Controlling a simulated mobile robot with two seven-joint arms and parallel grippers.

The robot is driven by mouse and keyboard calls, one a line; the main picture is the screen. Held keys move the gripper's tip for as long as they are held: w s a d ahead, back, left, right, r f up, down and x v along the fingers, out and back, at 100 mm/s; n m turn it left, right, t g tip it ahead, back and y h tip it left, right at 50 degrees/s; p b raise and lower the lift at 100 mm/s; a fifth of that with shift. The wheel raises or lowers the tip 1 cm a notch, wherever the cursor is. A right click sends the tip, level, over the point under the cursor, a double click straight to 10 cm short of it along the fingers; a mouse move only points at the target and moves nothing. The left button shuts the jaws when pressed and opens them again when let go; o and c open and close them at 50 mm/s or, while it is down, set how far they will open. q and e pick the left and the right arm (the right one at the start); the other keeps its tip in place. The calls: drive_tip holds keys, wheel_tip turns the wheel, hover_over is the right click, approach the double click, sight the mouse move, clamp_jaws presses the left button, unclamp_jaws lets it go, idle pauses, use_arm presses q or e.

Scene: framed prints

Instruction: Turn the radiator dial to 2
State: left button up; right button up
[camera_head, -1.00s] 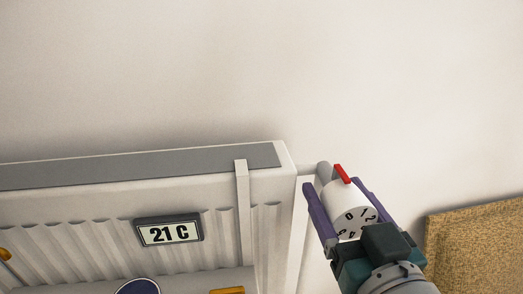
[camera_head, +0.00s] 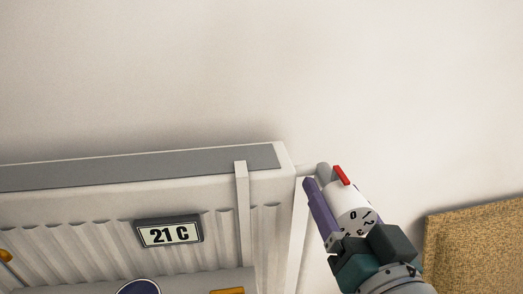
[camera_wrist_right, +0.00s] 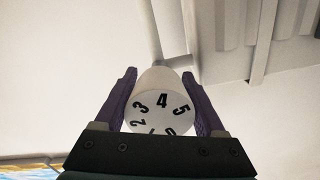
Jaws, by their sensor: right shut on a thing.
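The radiator dial (camera_head: 345,198) is a white cylinder with black digits on its end face, at the right end of the radiator (camera_head: 220,190). My right gripper (camera_head: 318,208) is shut on the dial, one finger on each side; the far finger is mostly hidden in the head view. In the right wrist view the dial (camera_wrist_right: 162,82) sits between both purple fingers, with 2, 3, 4, 5 and 0 readable. My left gripper is not in view.
The radiator carries a small display (camera_head: 169,231) reading 21 C. A grey pipe end (camera_head: 323,170) lies behind the dial. A woven brown panel (camera_head: 475,245) stands at the lower right. The wall above is clear.

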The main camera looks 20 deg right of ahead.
sight(352, 227)
drive_tip(key=m, duration=0.3)
drive_tip(key=shift+m, duration=0.3)
drive_tip(key=shift+r+m, duration=0.1)
drive_tip(key=shift+m, duration=1.6)
drive_tip(key=o, duration=1)
drive_tip(key=shift+o, duration=0.2)
drive_tip(key=shift+a, duration=0.1)
drive_tip(key=b+v, duration=0.1)
drive_tip(key=v, duration=0.8)
drive_tip(key=shift+s, duration=0.5)
